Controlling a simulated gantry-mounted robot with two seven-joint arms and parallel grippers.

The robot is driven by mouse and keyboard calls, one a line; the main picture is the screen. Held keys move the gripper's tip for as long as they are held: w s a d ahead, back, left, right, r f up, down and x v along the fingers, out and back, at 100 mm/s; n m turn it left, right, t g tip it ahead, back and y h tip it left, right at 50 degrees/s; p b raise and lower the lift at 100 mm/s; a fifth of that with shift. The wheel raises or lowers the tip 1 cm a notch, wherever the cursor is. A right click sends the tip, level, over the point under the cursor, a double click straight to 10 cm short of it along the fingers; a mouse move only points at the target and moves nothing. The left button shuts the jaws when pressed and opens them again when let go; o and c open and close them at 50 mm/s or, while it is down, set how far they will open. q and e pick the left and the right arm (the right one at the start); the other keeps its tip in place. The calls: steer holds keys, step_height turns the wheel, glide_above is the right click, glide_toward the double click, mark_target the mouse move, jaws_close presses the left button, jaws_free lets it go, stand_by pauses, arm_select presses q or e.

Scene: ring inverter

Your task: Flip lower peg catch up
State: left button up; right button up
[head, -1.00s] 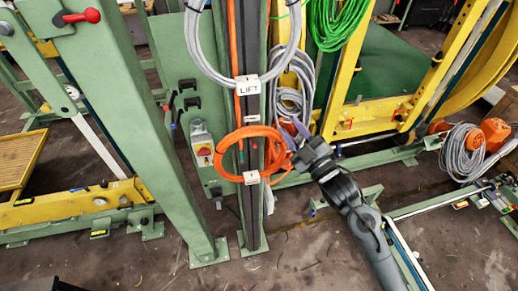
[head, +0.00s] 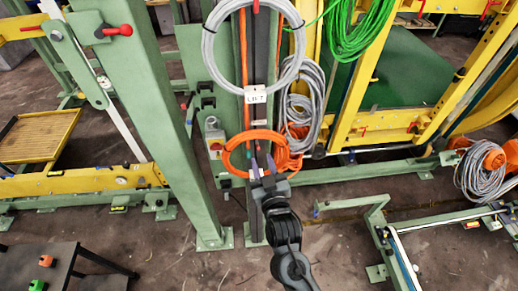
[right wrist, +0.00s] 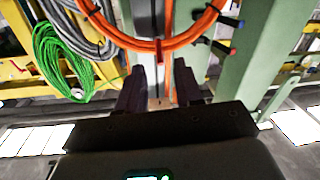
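An orange cable coil (head: 258,150) hangs on the dark upright post (head: 251,205), below a white label (head: 255,95). In the right wrist view, a small red catch (right wrist: 160,50) shows on the post where the orange cable (right wrist: 140,44) crosses it. My right gripper (head: 262,168) is in front of the post at the lower part of the coil. In the right wrist view its two dark fingers (right wrist: 159,88) are apart with nothing between them. The catch lies just beyond the fingertips, roughly centred; contact cannot be seen. My left gripper is not in view.
A grey cable coil (head: 208,46) hangs higher on the post. A green cable bundle (head: 362,28) and another grey bundle (head: 301,98) hang to the right. A thick green column (head: 140,120) stands left. A dark table (head: 38,262) is at the lower left.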

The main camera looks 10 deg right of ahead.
mark_target(258, 147)
steer(key=shift+w+a+p, duration=0.2)
steer(key=shift+w+p, duration=0.1)
steer(key=shift+w, duration=2.2)
jaws_close()
